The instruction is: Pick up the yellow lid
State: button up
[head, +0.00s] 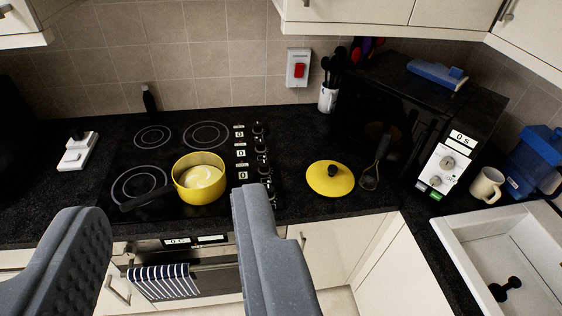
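The yellow lid (322,182) is a round disc with a black knob (332,170) on top. It lies flat on the black worktop, right of the hob's knobs. My gripper (165,215) is open and empty in the foreground, its two grey fingers wide apart. The right finger's tip appears left of the lid in the picture. The fingers look nearer to the camera than the worktop, and none is seen touching the lid. Nothing covers the lid.
A yellow pan (199,184) with pale contents stands on the hob (165,140). A ladle (375,162) lies right of the lid. A microwave (415,110), white mug (487,186) and sink (470,232) are farther right. Wall cupboards (345,10) hang above.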

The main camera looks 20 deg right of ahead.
aim_at(330, 178)
jog(key=u, duration=0.25)
jog(key=i, duration=1.1)
jog(key=z, duration=0.65)
jog(key=i, duration=0.7)
